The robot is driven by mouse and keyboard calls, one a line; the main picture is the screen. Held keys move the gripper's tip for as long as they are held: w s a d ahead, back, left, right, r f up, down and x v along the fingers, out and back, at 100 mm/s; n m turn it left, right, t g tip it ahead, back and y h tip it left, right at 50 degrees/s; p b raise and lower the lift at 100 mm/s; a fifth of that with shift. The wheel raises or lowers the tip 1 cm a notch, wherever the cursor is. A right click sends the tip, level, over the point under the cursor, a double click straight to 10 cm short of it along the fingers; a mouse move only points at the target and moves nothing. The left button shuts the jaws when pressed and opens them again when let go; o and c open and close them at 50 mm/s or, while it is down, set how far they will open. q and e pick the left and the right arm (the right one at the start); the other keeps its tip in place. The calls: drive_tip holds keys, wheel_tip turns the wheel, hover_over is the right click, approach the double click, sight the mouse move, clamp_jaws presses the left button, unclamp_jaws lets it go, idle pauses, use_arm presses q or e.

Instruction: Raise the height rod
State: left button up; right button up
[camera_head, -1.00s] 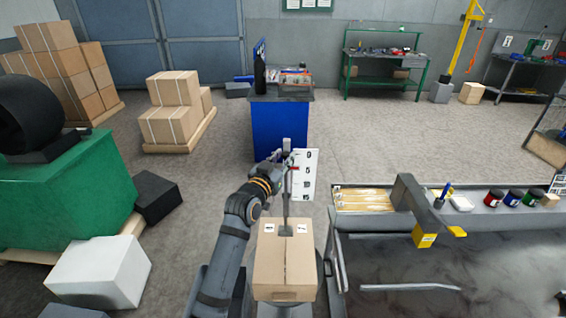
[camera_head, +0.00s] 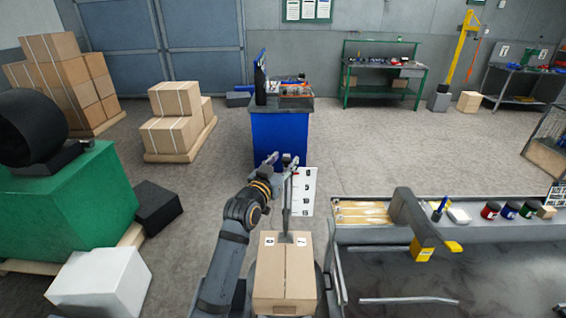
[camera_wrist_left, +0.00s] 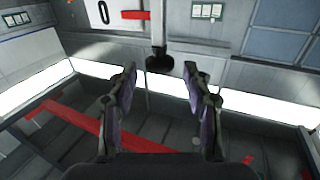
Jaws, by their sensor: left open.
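The height rod (camera_head: 286,207) is a thin grey upright post behind a cardboard box. A white scale plate (camera_head: 306,195) with black numbers stands to its right, with a red mark near the 0. In the left wrist view the rod's black knob (camera_wrist_left: 160,61) shows at the gap between the fingertips. The plate with the 0 (camera_wrist_left: 103,14) and a red bar (camera_wrist_left: 136,15) show there too. My left gripper (camera_head: 283,160) is open at the rod's top; it also shows in the left wrist view (camera_wrist_left: 159,70). The fingers appear clear of the knob. My right gripper is not in view.
The cardboard box (camera_head: 284,278) stands in front of the rod. A blue cabinet (camera_head: 280,138) stands behind. Open floor lies left and right of it.

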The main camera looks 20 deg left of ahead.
use_arm(q)
drive_tip(key=s+a, duration=0.1)
drive_tip(key=s, duration=1.1)
drive_tip(key=shift+a, duration=0.2)
drive_tip(key=shift+f, duration=0.15)
